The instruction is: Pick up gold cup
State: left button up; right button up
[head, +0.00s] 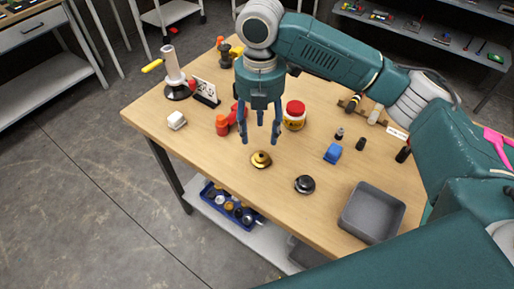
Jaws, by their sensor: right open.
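The gold cup (261,159) is a small, low, round gold piece with a raised dark centre. It stands on the wooden table near the front edge, in the middle of the head view. My left gripper is not in view.
A black round cup (305,185) sits right of the gold cup, with a grey bin (372,213) beyond it. A blue block (333,153), a red-lidded jar (295,115) and an orange-red object (222,125) stand nearby.

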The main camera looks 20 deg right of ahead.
aim_at(261, 156)
jog(key=f, duration=0.2)
jog(key=s+f, duration=0.1)
jog(key=shift+f, duration=0.4)
jog(key=f+p, duration=0.1)
jog(key=f, duration=0.4)
jog(key=shift+w+d+p, duration=0.15)
jog(key=shift+d+p, duration=0.05)
jog(key=shift+p, duration=0.15)
jog(key=shift+f, duration=0.15)
jog(key=shift+w, duration=0.1)
jog(key=shift+c, duration=0.2)
jog(key=c, duration=0.8)
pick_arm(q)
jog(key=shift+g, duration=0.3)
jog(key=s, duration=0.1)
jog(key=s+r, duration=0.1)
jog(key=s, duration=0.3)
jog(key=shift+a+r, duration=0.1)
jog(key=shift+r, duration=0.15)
pick_arm(e)
jog(key=c, duration=0.4)
